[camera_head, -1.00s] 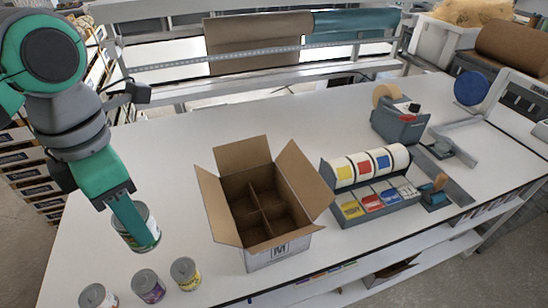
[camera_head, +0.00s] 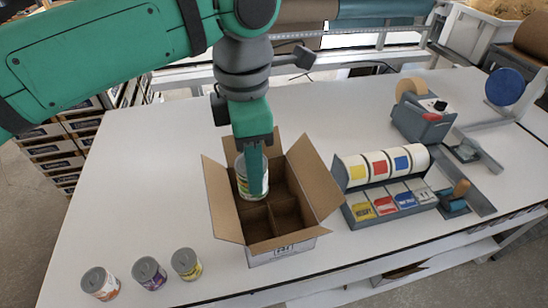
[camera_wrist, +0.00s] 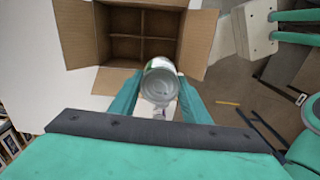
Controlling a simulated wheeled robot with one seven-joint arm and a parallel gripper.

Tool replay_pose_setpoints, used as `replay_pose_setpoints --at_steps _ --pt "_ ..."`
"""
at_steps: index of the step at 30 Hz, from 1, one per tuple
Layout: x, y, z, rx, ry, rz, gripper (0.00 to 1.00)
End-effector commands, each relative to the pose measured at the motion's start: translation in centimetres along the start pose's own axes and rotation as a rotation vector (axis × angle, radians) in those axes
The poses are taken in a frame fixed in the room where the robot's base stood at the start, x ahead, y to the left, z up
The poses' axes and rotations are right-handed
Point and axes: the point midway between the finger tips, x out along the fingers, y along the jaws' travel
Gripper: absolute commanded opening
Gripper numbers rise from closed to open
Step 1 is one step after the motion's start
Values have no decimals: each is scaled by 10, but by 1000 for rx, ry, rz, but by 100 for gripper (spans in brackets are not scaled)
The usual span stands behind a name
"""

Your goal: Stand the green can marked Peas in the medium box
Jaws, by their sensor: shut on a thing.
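My gripper (camera_head: 256,188) is shut on a can (camera_head: 241,178) with a grey metal top and a green-and-white label; its lettering cannot be read. One finger hides part of the can in the head view. The medium box (camera_head: 226,208) is open brown cardboard with an M on its front and dividers inside. In the head view the can appears upright over the box's back left part. In the wrist view the gripper (camera_wrist: 159,104) holds the can (camera_wrist: 161,80) between both fingers, and the box (camera_wrist: 78,36) lies beyond it, with several compartments that look empty.
Three other cans stand at the table's front left: a red-and-white one (camera_head: 101,283), a purple one (camera_head: 149,273) and a yellow one (camera_head: 186,264). A label dispenser (camera_head: 384,180) stands right of the box, with a tape dispenser (camera_head: 424,118) behind it.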

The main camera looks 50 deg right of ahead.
Motion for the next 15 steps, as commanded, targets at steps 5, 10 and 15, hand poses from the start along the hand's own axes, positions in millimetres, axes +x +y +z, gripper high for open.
replay_pose_setpoints --at_steps 5,10,15 --pt "4 0 -1 -2 0 -1 17" --pt "13 0 -1 -2 0 0 17" --pt "25 0 -2 -3 0 -1 17"
